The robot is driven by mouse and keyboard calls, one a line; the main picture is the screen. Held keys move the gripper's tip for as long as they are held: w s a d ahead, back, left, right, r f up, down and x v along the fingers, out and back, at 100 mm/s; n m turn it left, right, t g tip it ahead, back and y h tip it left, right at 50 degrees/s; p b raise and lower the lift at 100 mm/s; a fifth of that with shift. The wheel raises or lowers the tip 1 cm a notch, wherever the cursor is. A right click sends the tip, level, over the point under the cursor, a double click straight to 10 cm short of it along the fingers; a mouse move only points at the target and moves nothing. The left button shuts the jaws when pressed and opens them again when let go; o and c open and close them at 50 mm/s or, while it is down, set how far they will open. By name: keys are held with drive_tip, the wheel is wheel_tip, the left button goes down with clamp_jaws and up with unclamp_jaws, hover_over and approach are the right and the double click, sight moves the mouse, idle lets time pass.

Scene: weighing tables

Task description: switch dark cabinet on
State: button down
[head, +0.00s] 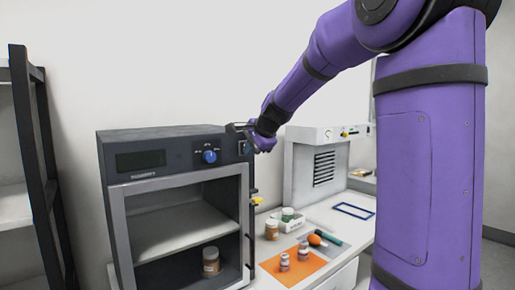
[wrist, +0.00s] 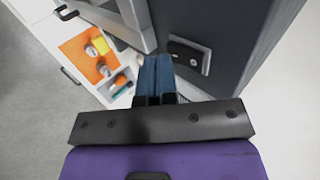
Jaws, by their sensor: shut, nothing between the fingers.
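The dark cabinet (head: 180,153) stands left of centre in the head view, with a display (head: 141,160) and a blue knob (head: 209,156) on its upper panel. My gripper (head: 245,143) is at the upper right corner of that panel and partly covers the switch area. Its blue fingers (wrist: 154,70) are shut and empty, just left of the switch plate in the wrist view. I cannot tell whether they touch the panel.
A brown jar (head: 211,261) stands inside the cabinet. A white device (head: 302,165) stands behind. A dark shelf rack (head: 40,150) is at far left.

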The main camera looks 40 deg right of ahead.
drive_tip(key=shift+w, duration=0.4)
drive_tip(key=shift+w+a+f, duration=0.1)
drive_tip(key=shift+w, duration=0.05)
idle(0.4)
drive_tip(key=shift+r, duration=0.9)
